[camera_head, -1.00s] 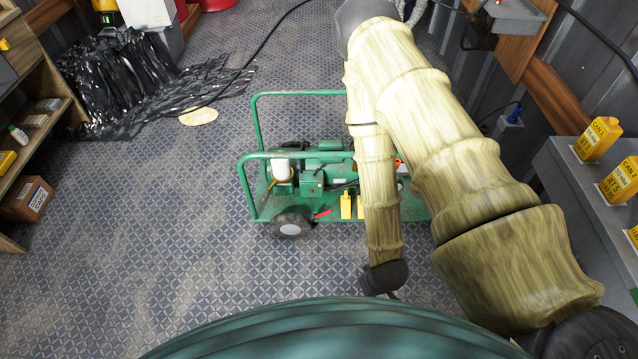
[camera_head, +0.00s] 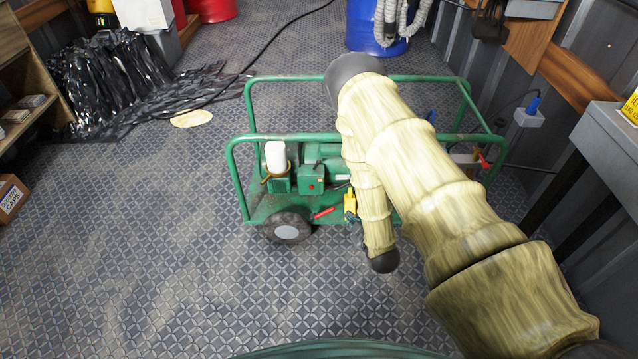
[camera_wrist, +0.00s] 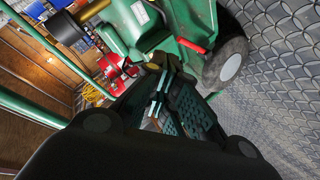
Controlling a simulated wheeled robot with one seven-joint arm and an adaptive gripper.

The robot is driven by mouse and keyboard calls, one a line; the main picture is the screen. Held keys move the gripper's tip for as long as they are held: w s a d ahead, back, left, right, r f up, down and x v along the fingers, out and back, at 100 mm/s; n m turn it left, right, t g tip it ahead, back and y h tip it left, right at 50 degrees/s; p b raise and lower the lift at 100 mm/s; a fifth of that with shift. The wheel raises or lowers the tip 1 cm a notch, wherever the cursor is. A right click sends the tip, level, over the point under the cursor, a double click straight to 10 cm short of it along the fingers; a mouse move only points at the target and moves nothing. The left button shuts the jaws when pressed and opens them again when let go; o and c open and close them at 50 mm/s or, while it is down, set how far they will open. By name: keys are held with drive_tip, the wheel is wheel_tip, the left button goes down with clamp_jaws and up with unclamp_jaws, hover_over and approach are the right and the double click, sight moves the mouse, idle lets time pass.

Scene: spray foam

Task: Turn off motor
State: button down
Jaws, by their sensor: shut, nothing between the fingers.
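A green wheeled cart (camera_head: 240,180) with a tubular frame carries a green motor (camera_head: 330,152). A red-handled lever (camera_head: 323,213) sticks out above the wheel and shows in the wrist view (camera_wrist: 192,46). My gripper (camera_wrist: 163,80) is shut and empty, its fingers pointing towards the cart just below the housing and lever. I cannot tell whether it touches anything. In the head view my arm hides the cart's middle and most of the gripper.
A yellow part (camera_head: 350,203) sits on the cart's near side, partly hidden. A grey bench (camera_head: 610,140) stands at right, a blue barrel (camera_head: 366,30) behind. Black sheeting (camera_head: 110,85) lies at the back left.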

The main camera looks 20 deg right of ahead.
sight(319, 177)
drive_tip(key=w+f+n+t+y+b, duration=0.4)
drive_tip(key=w+n+b, duration=0.4)
drive_tip(key=w+b, duration=0.4)
drive_tip(key=t+y+b, duration=0.1)
drive_tip(key=t+b, duration=0.1)
drive_tip(key=shift+w+a+f+t, duration=0.15)
drive_tip(key=shift+w+a+t, duration=0.15)
drive_tip(key=shift+a+t, duration=0.1)
drive_tip(key=shift+w, duration=0.1)
drive_tip(key=shift+b+x, duration=3.55)
drive_tip(key=shift+x, duration=3.35)
drive_tip(key=shift+r+n+p, duration=0.2)
drive_tip(key=shift+n+p, duration=0.1)
drive_tip(key=shift+p, duration=0.15)
